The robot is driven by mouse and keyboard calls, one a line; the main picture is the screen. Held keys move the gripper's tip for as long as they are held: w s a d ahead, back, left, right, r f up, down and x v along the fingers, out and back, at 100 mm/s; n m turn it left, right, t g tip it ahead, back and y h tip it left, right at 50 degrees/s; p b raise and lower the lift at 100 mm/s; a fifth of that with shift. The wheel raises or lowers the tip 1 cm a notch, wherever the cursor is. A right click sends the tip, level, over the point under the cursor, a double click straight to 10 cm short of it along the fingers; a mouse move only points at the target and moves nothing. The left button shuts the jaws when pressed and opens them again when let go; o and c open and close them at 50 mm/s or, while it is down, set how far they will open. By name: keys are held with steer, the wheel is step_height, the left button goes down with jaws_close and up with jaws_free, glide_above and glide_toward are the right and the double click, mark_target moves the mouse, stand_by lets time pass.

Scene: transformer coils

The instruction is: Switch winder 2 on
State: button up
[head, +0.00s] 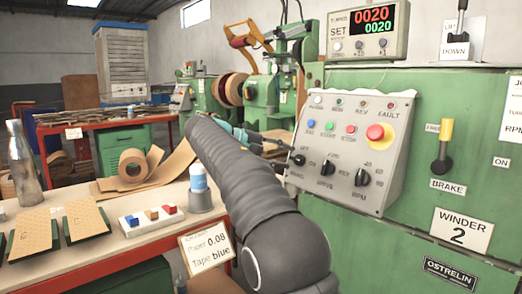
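Winder 2 is the green machine (400,255) filling the right side, with a "WINDER 2" plate (461,230). Its sloped grey control panel (393,185) carries a large red mushroom button (376,133), small blue (311,124), green (329,126) and red (350,129) buttons, and black knobs such as the left one (298,160) and the right one (362,178). An "ON" label (501,162) is at the far right; no switch beside it is in view. My gripper (285,153) is at the panel's left edge, close to the left knob. My arm partly hides it; contact and opening are unclear.
A lit counter (358,32) shows 0020 twice. A yellow-topped brake lever (444,145) and an up/down lever (457,30) stick out from the machine.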

steer(key=v, duration=0.8)
steer(key=shift+a, duration=0.35)
steer(key=shift+s+r, duration=0.1)
steer(key=shift+s, duration=0.05)
steer(key=w+a+f+n+t+y, duration=0.2)
steer(key=w+a+f+n+t, duration=0.15)
steer(key=w+f, duration=0.4)
steer(key=s+f+g+y, duration=0.1)
steer(key=s+f+y, duration=0.35)
steer(key=f, duration=0.55)
steer(key=s+d+f+m+y, duration=0.2)
steer(key=s+d, duration=0.3)
steer(key=s, duration=0.8)
steer(key=s+d+f+m+y, duration=0.2)
steer(key=s+d+f+m, duration=0.1)
steer(key=s, duration=1)
steer(key=s+d+f+m+y, duration=0.2)
steer(key=s+d, duration=0.5)
steer(key=s, duration=0.7)
steer(key=shift+f+y, duration=0.45)
steer(key=shift+f, duration=0.8)
